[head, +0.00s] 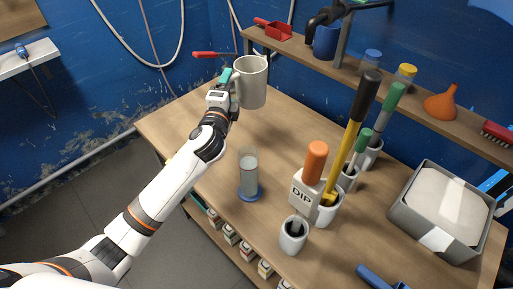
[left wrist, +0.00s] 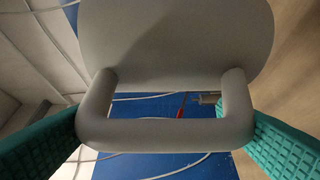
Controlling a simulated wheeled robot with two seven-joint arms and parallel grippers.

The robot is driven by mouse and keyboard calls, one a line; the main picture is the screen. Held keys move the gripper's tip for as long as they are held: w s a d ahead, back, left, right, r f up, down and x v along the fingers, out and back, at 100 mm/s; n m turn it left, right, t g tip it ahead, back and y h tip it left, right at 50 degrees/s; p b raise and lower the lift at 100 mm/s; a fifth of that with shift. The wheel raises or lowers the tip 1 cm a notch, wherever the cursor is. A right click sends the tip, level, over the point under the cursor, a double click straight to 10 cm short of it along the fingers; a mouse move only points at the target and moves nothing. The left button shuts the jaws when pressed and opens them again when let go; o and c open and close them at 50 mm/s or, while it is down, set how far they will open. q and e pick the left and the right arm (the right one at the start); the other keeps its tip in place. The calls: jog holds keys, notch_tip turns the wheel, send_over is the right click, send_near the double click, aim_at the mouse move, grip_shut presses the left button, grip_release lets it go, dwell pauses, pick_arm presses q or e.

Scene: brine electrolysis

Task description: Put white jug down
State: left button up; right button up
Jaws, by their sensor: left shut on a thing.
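The white jug (head: 252,84) is a pale grey-white cylinder, held upright near the back left part of the wooden table. My left gripper (head: 225,84) is shut on its handle, on the jug's left side. In the left wrist view the jug (left wrist: 178,40) fills the top, and its handle (left wrist: 165,134) lies between the green finger pads of my gripper (left wrist: 160,140). The jug's base appears over the table's back edge; I cannot tell whether it touches the wood. My right gripper is not in view.
A clear cylinder on a blue base (head: 249,175) stands mid-table. White cups (head: 293,235) with tools and a DIP sign (head: 302,193) stand right of it. A grey bin (head: 437,210) is at the right. A shelf (head: 400,88) runs along the back. Wood around the cylinder is clear.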

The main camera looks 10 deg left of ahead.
pick_arm(q)
jog(key=shift+d+f, duration=0.1)
jog(key=shift+f, duration=0.2)
jog(key=shift+w+f+b, duration=0.1)
jog(key=shift+f+b, duration=2.65)
jog(key=shift+f, duration=5.9)
jog(key=shift+f, duration=0.1)
jog(key=o, duration=1.3)
jog(key=shift+c, duration=0.2)
